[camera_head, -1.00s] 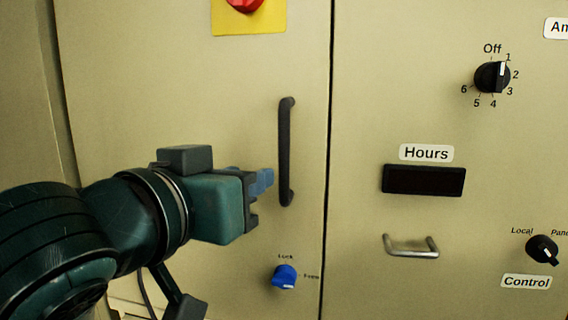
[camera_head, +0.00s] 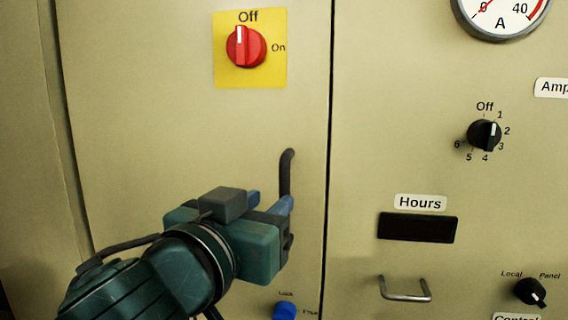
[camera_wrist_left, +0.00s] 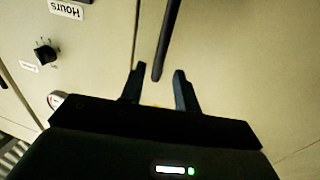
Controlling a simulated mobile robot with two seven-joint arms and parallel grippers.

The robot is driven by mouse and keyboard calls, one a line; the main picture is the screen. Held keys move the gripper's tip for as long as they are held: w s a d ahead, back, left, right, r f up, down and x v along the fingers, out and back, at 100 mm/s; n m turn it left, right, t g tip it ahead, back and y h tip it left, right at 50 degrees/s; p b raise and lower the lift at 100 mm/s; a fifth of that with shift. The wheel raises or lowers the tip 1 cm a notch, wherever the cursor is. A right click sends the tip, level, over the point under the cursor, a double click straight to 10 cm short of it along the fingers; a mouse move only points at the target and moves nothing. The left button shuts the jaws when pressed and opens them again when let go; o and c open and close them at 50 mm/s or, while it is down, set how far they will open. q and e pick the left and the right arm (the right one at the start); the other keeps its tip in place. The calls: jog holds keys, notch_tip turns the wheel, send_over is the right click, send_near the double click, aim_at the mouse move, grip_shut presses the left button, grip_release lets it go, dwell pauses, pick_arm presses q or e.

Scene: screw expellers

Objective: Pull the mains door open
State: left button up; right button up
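The mains door (camera_head: 140,110) is the beige panel on the left in the head view and looks shut along its right seam. Its black vertical bar handle (camera_head: 287,168) shows only at the top, the lower part hidden behind my gripper. My left gripper (camera_head: 270,200) is open at the handle, its blue fingers pointing toward the door. In the left wrist view the handle (camera_wrist_left: 167,38) runs down to an end in the gap between the two open fingers (camera_wrist_left: 158,85). I cannot tell whether they touch it. My right gripper is not in view.
A red rotary switch (camera_head: 245,47) on a yellow plate points to Off above the handle. A blue Lock/Free knob (camera_head: 284,311) sits below, partly cut off. The fixed-looking right panel carries a metal handle (camera_head: 405,291), an Hours display (camera_head: 418,227) and black dials.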

aim_at(283, 192)
pick_arm(q)
jog(key=x, duration=0.6)
jog(key=shift+w+d+f, duration=0.1)
jog(key=shift+w+d, duration=0.05)
jog(key=shift+w, duration=0.15)
grip_shut()
